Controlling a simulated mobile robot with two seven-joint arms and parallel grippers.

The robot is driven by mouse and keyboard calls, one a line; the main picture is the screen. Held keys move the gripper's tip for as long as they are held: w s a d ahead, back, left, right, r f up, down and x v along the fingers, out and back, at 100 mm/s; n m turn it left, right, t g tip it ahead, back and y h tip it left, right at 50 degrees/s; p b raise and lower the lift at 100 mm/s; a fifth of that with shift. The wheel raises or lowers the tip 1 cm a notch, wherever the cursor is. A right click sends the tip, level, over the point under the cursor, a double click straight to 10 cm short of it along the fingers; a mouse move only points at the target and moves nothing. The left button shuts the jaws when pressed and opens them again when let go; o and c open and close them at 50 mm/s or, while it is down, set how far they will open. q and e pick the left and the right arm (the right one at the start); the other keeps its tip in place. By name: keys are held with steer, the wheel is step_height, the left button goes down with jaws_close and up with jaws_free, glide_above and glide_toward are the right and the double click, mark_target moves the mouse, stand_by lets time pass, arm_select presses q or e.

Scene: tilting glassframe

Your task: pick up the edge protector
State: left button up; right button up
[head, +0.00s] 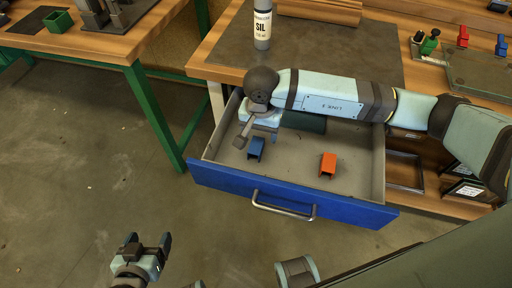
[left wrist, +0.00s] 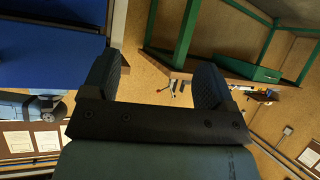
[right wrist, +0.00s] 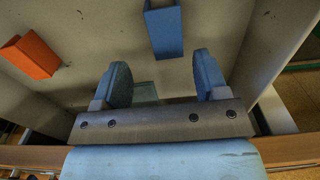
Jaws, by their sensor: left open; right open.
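Two small channel-shaped pieces lie in the open drawer (head: 290,207): a blue one (head: 256,148) and an orange one (head: 328,164). I cannot tell which one is the edge protector. My right gripper (head: 258,131) is open and empty over the drawer, just behind the blue piece. In the right wrist view, the blue piece (right wrist: 164,28) lies beyond the open fingers (right wrist: 162,80), and the orange piece (right wrist: 32,55) lies to the left. My left gripper (head: 150,243) is open and empty over the floor, in front of the drawer; its fingers show in the left wrist view (left wrist: 157,78).
A dark green item (head: 303,122) lies at the drawer's back, partly hidden by my right arm. The drawer's metal handle (head: 283,207) sticks out in front. A bottle (head: 262,25) stands on the workbench above. A green-legged table (head: 110,45) stands at the left.

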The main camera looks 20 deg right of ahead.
mark_target(257, 144)
steer(key=f, duration=0.4)
steer(key=a+f, duration=0.1)
steer(key=f, duration=0.1)
steer(key=shift+f+b, duration=0.25)
steer(key=shift+b, duration=0.1)
steer(key=c, duration=1)
